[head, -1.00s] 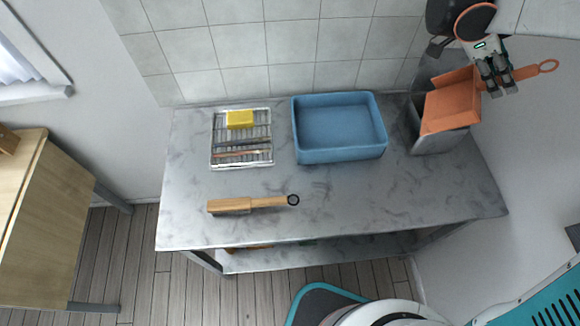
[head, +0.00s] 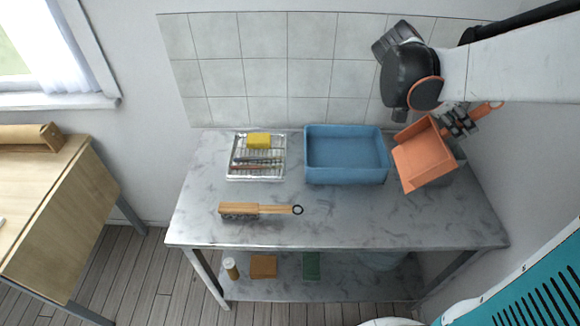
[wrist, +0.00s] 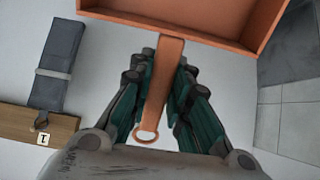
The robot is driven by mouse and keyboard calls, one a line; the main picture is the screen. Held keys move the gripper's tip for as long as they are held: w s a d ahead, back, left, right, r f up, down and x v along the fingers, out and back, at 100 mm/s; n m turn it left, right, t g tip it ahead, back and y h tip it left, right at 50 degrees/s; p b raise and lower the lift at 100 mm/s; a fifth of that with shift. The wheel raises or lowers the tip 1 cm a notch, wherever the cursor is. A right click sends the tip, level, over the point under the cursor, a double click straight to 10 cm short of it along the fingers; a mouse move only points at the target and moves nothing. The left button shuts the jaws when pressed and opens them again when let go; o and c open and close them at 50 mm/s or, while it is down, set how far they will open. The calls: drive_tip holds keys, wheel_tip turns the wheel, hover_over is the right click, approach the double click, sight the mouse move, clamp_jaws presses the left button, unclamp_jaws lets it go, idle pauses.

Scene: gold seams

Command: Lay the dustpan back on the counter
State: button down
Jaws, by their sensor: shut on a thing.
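The orange dustpan (head: 424,158) is in the air over the right end of the counter (head: 350,222), tilted, with its handle pointing up to the right. My gripper (head: 461,122) is shut on the handle. In the wrist view my gripper (wrist: 163,95) has its dark and green fingers on both sides of the handle (wrist: 170,60). The handle's ring end sticks out below them, and the pan (wrist: 220,14) fills the top. The pan hides part of the counter's right end in the head view. The gap between pan and counter is hard to judge.
A grey bin (head: 449,177) stands partly hidden behind the dustpan. A blue basin (head: 345,174) stands just left of it. A wire rack (head: 235,175) with a yellow sponge (head: 259,140) and a wooden brush (head: 257,209) lie further left. The front right of the counter is clear.

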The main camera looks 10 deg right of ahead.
drive_tip(key=shift+s+a+f, duration=0.1)
drive_tip(key=shift+s+f, duration=0.05)
drive_tip(key=shift+f, duration=0.25)
wheel_tip(320, 180, down, 19)
drive_tip(key=b, duration=0.7)
drive_tip(key=shift+f, duration=0.15)
